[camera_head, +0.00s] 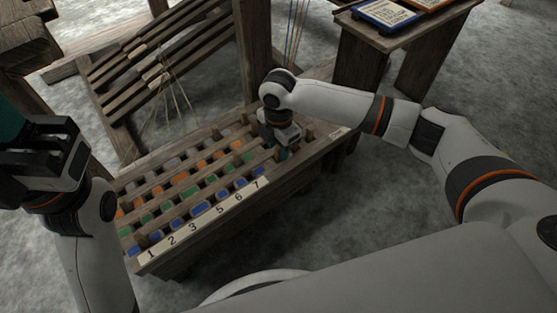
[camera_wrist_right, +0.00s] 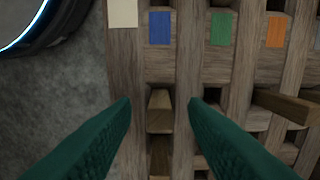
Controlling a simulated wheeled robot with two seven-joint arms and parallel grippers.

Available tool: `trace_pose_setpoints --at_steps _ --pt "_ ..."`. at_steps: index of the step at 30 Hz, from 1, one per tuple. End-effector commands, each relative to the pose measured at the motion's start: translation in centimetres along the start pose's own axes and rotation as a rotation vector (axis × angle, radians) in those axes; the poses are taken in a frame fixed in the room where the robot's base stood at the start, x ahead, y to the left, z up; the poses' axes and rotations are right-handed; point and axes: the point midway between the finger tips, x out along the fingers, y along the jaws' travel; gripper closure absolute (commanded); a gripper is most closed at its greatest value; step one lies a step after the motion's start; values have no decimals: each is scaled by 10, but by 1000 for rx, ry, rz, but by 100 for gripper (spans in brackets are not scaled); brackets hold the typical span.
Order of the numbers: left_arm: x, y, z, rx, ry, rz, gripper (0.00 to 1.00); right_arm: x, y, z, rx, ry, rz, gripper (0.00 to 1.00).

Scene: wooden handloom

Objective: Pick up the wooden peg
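My right gripper (camera_head: 286,152) points down over the right end of the slotted wooden rack (camera_head: 195,172), near the number 7. In the right wrist view its two green fingers (camera_wrist_right: 160,101) are apart, with nothing clamped between them. A small wooden peg (camera_wrist_right: 160,99) shows between and just beyond the fingertips, seen nearly end-on in a slot. I cannot tell how deep it sits. Another wooden peg (camera_wrist_right: 286,106) sticks out of the rack at the right of that view. My left gripper (camera_head: 45,150) is raised at the left, away from the rack; its fingertips are not clearly seen.
The rack has rows of blue, green, orange and grey patches and a numbered strip (camera_head: 200,219) in front. Other pegs stand in it, one (camera_head: 309,134) right of my right gripper. A loom post (camera_head: 254,55) rises behind. A small table (camera_head: 400,32) stands at the back right.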

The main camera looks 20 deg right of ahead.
Motion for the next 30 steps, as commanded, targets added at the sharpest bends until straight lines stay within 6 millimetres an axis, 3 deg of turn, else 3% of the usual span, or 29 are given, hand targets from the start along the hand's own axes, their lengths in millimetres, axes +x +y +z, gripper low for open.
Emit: trace_pose_setpoints --at_steps 1,3,13,21,30 --pt "-2 -1 2 2 -19 -6 64 12 0 0 0 0 0 60" --pt "2 -2 3 4 -30 -11 64 17 0 0 -1 1 0 60" --pt "7 -2 4 5 -39 -16 64 19 0 0 -1 1 0 60" --pt "7 -2 4 5 -39 -15 64 19 0 0 0 1 0 100" --pt "8 -2 4 5 -40 -15 64 18 0 0 0 1 -1 100"
